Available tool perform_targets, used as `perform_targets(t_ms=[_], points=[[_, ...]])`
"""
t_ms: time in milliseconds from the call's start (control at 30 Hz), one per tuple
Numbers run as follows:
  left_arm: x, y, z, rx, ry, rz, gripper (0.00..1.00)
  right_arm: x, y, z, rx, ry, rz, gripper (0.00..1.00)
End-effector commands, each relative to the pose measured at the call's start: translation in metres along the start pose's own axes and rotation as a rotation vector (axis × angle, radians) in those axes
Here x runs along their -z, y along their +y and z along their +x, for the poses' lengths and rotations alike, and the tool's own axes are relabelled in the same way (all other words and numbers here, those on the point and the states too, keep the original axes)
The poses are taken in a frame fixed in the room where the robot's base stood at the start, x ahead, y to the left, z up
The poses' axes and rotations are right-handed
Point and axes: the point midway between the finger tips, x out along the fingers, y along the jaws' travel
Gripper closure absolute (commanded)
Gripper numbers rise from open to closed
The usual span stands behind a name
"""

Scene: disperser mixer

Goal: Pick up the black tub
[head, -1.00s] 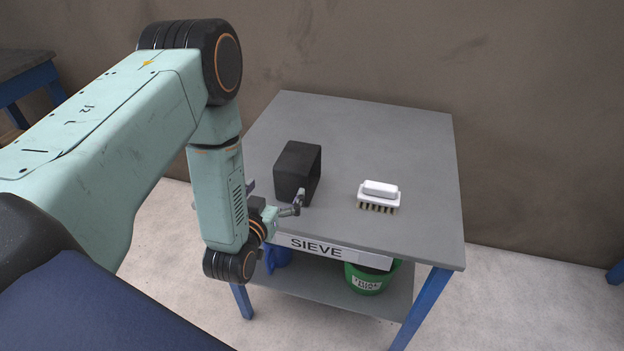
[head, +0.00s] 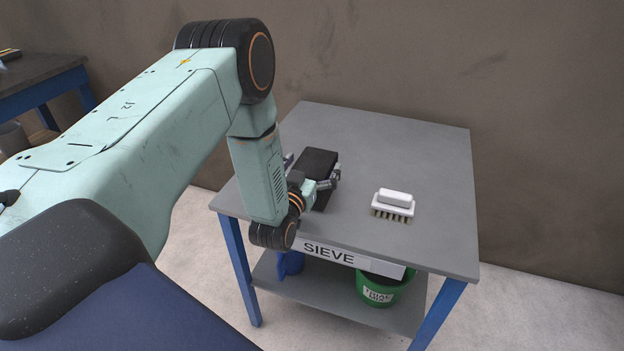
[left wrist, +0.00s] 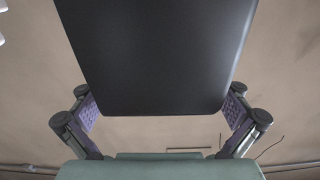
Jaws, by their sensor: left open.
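The black tub (head: 318,163) is on the grey table, near its left side, and looks like a dark box leaning or lying over. My left gripper (head: 313,170) is at its near end, with a finger on either side, open. In the left wrist view the tub (left wrist: 160,50) fills the upper middle between the two purple-padded fingers (left wrist: 162,110). A narrow gap seems to show at each pad. The tub's underside and far end are hidden. My right gripper is not in view.
A white brush (head: 394,203) lies on the table (head: 420,150) right of the tub, with clear surface between. A SIEVE label (head: 330,253) is on the front edge. A green bucket (head: 382,292) and a blue item (head: 290,263) sit on the lower shelf.

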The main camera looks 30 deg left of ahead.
Motion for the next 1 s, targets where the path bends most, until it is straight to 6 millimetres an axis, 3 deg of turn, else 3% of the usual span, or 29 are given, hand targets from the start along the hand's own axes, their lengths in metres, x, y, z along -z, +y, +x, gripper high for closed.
perform_targets(t_ms=[133,367,1000], points=[[-0.001,0.0013,0.011,-0.001,-0.001,0.0,0.0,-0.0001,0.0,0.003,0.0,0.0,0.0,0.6],[-0.0004,0.0034,0.0109,-0.002,-0.002,0.0,0.0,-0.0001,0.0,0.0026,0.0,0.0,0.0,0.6],[-0.0009,0.0033,0.0106,-0.003,-0.002,0.0,0.53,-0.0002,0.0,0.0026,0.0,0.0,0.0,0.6]])
